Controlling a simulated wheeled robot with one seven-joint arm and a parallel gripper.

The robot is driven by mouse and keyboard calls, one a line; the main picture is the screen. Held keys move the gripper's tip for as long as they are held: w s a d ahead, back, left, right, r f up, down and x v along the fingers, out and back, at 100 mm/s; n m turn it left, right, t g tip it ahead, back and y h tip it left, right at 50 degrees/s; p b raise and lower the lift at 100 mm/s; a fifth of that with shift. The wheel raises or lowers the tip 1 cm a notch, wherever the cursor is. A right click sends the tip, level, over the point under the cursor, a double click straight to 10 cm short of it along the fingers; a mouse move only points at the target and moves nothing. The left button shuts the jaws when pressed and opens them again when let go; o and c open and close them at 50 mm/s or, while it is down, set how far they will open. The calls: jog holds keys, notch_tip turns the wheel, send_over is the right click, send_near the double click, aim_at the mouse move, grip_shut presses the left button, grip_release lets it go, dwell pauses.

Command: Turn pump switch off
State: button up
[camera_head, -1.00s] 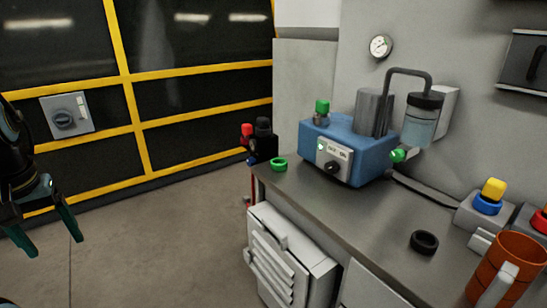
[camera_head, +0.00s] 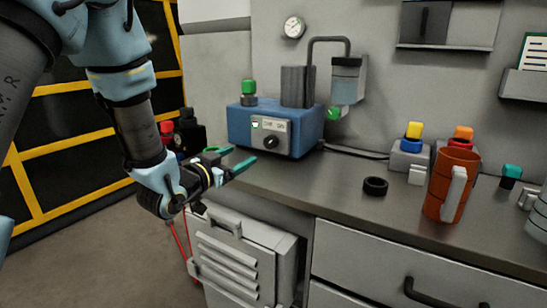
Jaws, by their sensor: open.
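The blue pump (camera_head: 303,133) stands on the grey worktop against the wall. Its pale front panel (camera_head: 287,127) carries a black rotary switch knob (camera_head: 271,142) and a small green light (camera_head: 255,124). The label is too small to read surely, so the switch's position is unclear. My gripper (camera_head: 234,163) is open and empty, with its green fingers pointing right. In the picture it is just left of and below the pump's panel, apart from the knob. A green ring on the worktop is mostly hidden behind my gripper.
An orange-brown mug (camera_head: 442,190), a black ring (camera_head: 375,187) and colored-capped blocks (camera_head: 410,150) stand on the worktop to the right. Red and black fittings (camera_head: 183,130) are behind my arm. A grey cabinet (camera_head: 236,262) is below. The worktop before the pump looks clear.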

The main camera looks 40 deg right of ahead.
aim_at(269, 143)
jog(key=shift+s+d+r, duration=0.1)
jog(key=shift+s+d, duration=0.55)
jog(key=shift+d, duration=0.15)
jog(key=p+x, duration=0.2)
jog(key=x, duration=0.8)
jog(key=shift+r, duration=0.1)
grip_shut()
